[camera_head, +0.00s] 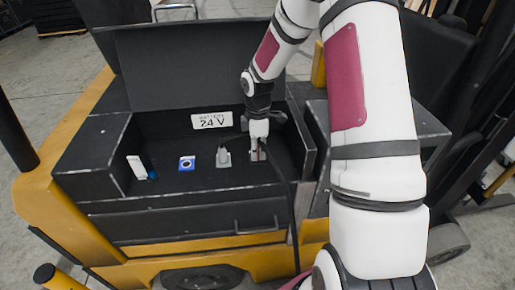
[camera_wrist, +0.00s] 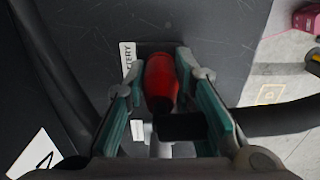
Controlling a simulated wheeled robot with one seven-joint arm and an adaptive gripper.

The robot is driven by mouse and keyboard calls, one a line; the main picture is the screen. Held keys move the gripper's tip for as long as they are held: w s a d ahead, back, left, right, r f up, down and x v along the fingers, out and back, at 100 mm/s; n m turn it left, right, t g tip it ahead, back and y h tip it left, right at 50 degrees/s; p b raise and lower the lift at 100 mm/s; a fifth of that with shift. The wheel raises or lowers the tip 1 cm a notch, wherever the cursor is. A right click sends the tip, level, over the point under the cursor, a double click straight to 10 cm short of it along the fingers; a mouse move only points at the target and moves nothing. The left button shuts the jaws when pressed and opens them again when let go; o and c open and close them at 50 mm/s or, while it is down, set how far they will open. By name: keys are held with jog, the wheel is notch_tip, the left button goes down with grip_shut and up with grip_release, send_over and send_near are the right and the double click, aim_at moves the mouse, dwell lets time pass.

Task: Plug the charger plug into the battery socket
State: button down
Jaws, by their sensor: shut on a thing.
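My gripper (camera_head: 258,143) points down into the black battery compartment. In the wrist view its teal-padded fingers (camera_wrist: 160,80) stand on either side of a red plug (camera_wrist: 160,84) with a black part below it. I take this as the charger plug, and the gripper is shut on it. A thick black cable (camera_wrist: 275,120) leads right from it. A white label with "BATTERY" lettering (camera_wrist: 127,58) lies beside the plug. The battery socket is not clearly visible; the plug and fingers cover that spot. I cannot tell whether the plug is seated.
A grey connector (camera_head: 223,158) with a black cable stands just left of my gripper. A blue fitting (camera_head: 187,163) and a white tag (camera_head: 137,167) are farther left. A "24 V" sign (camera_head: 212,120) is on the back wall. The cable (camera_head: 293,215) hangs over the front edge.

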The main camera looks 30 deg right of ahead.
jog(key=shift+f, duration=0.25)
jog(key=c, duration=1.3)
grip_release()
notch_tip(320, 180, up, 10)
jog(key=shift+r, duration=1.05)
